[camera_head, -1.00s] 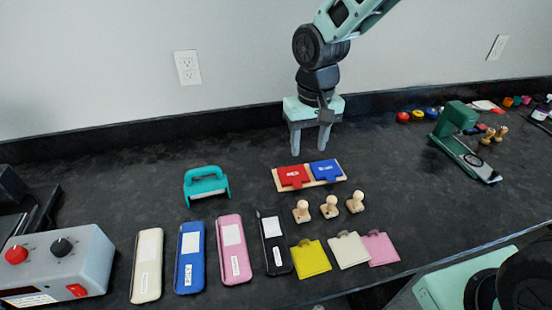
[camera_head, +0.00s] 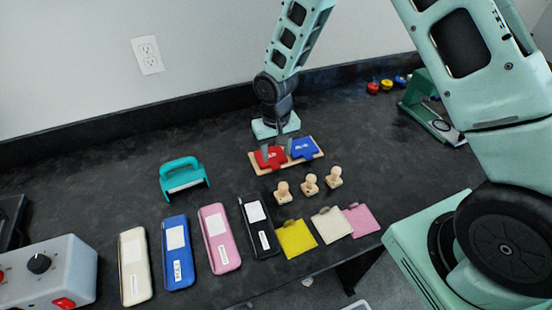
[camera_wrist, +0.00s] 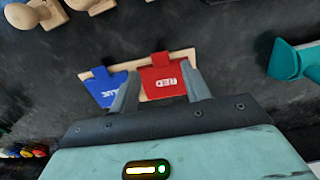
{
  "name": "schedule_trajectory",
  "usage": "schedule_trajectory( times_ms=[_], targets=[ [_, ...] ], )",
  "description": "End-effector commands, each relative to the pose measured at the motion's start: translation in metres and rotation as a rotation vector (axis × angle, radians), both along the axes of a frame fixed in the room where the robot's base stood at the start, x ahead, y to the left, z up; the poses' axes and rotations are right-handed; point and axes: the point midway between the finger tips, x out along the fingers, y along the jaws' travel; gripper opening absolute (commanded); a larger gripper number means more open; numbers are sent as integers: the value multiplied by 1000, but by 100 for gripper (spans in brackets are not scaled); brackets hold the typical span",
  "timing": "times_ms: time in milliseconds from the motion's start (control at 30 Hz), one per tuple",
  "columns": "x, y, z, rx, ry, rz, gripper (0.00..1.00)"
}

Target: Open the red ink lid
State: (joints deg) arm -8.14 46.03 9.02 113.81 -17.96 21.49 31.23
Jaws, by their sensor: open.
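The red ink lid (camera_head: 270,158) lies flat on the left part of a wooden base (camera_head: 259,171), with the blue lid (camera_head: 303,149) to its right. In the wrist view the red lid (camera_wrist: 163,83) shows its white label and a tab at the far edge; the blue lid (camera_wrist: 104,88) is on its left. My gripper (camera_head: 276,149) points down at the back edge of the base, close to the red lid. In the wrist view its two fingers (camera_wrist: 160,88) are apart, with part of the red lid between them. Whether a finger touches the lid is unclear.
Several wooden stamps (camera_head: 309,185) stand in front of the base, with yellow (camera_head: 296,239), white and pink cards nearer. A teal handled tool (camera_head: 183,178) stands left, above several flat cases (camera_head: 178,252). A green press (camera_head: 432,112) is at right. The counter between is clear.

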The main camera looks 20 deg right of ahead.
Motion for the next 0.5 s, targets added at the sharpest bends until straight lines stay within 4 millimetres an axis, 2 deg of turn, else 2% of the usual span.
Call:
schedule_trajectory(
  times_ms=[100, 200, 500],
  targets=[
    [-1, 0, -20, 0, 3, 1, 47],
    [-1, 0, -32, -1, 2, 0, 47],
    [0, 0, -44, 0, -1, 1, 47]
  ],
)
